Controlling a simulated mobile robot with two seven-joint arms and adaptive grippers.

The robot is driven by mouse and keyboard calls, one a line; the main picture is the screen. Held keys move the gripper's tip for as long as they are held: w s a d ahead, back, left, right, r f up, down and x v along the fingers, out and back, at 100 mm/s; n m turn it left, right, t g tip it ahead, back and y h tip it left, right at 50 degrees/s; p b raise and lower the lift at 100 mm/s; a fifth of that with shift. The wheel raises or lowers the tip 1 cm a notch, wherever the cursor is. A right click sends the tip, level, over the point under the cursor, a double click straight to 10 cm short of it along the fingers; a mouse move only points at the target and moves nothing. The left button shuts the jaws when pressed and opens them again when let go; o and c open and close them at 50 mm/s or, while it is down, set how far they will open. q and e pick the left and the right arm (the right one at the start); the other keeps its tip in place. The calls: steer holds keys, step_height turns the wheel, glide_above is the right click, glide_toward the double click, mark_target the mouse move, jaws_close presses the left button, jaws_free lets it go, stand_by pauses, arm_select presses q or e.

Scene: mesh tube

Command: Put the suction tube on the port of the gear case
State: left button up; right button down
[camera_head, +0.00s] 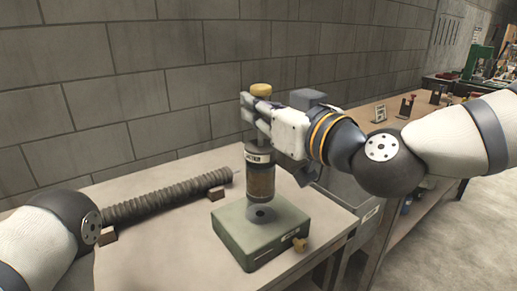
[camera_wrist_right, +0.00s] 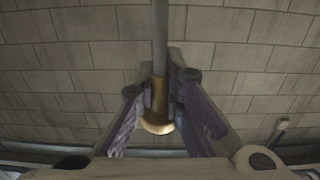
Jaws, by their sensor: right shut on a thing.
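The suction tube (camera_head: 261,180) stands upright in the head view, with a brown mesh lower part, a dark labelled collar and a yellowish knob on top. My right gripper (camera_head: 250,108) is shut on its upper part, below the knob. The right wrist view shows a brass piece (camera_wrist_right: 158,108) with a grey rod between the fingers. The gear case (camera_head: 236,232) is a green box on the table. Its dark round port (camera_head: 261,212) shows just below the tube's lower end. I cannot tell whether they touch. My left gripper is out of view.
A dark ridged hose (camera_head: 165,196) lies on brown blocks at the left of the table (camera_head: 165,262). A brass fitting (camera_head: 299,244) sticks out of the case's right side. A wall stands behind. A bench with several items (camera_head: 400,118) is at the right.

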mark_target(263, 141)
steer(key=w+f, duration=0.1)
steer(key=f, duration=0.1)
steer(key=w+f, duration=0.1)
steer(key=f, duration=0.1)
steer(key=w+f+b, duration=0.1)
steer(key=f, duration=0.2)
steer(key=shift+w, duration=0.2)
steer(key=shift+f, duration=0.25)
steer(key=c, duration=1.7)
jaws_free()
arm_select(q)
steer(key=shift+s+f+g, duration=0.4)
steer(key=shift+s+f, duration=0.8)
